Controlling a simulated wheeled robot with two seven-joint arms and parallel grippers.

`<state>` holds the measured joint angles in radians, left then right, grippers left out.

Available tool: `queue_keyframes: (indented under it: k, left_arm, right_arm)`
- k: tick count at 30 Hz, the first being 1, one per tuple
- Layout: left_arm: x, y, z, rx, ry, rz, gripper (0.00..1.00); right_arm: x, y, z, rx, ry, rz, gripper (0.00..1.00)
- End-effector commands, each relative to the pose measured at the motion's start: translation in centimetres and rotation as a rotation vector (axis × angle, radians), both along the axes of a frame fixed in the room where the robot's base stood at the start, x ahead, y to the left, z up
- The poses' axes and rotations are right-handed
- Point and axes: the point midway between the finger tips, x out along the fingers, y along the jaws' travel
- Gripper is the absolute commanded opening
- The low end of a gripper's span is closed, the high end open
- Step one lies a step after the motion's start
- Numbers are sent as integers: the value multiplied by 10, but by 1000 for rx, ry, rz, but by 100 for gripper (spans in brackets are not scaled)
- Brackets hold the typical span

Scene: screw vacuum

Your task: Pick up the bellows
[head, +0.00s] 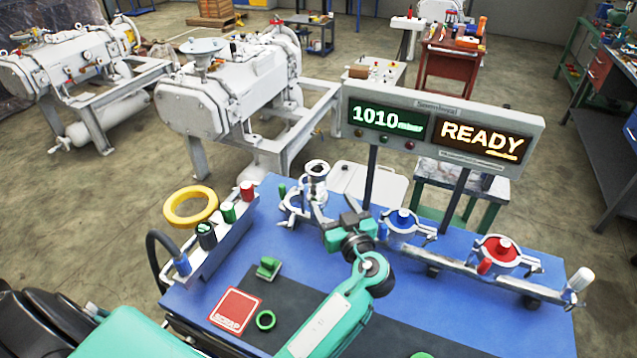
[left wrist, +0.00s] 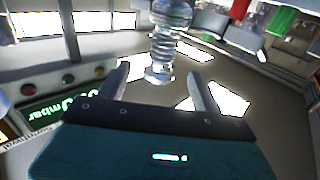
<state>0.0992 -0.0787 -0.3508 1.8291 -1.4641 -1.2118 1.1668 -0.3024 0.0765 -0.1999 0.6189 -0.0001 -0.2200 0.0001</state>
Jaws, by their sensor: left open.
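The bellows, a silver ribbed metal piece, shows in the left wrist view (left wrist: 162,45) beyond and between my fingertips. In the head view a silver flanged piece that looks like the bellows (head: 316,182) stands upright at the back left of the blue table. My left gripper (head: 326,218) is just in front and to the right of it. Its two pale fingers, also in the left wrist view (left wrist: 160,76), are spread apart with nothing gripped. Whether the fingers touch the bellows cannot be told. My right gripper is not in view.
The blue table (head: 222,276) carries a rail with blue (head: 402,222) and red (head: 497,250) clamped parts at right. A display (head: 440,130) on posts stands behind. A red scrap pad (head: 236,308), green ring (head: 265,320) and valve block (head: 215,235) are at left.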

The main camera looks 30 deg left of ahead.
Motion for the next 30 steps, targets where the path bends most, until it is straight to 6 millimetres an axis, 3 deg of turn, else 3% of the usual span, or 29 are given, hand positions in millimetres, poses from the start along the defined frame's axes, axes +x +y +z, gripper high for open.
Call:
queue_keyframes:
  k: [6,14,24,30]
  left_arm:
    - [28,32,4,4,0,1,66]
    - [41,47,3,1,0,2,66]
    - [64,80,3,3,1,1,66]
    - [70,87,-1,-1,1,0,66]
  right_arm:
    - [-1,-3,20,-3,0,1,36]
    - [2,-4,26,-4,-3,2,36]
    - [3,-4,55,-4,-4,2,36]
    - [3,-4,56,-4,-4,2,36]
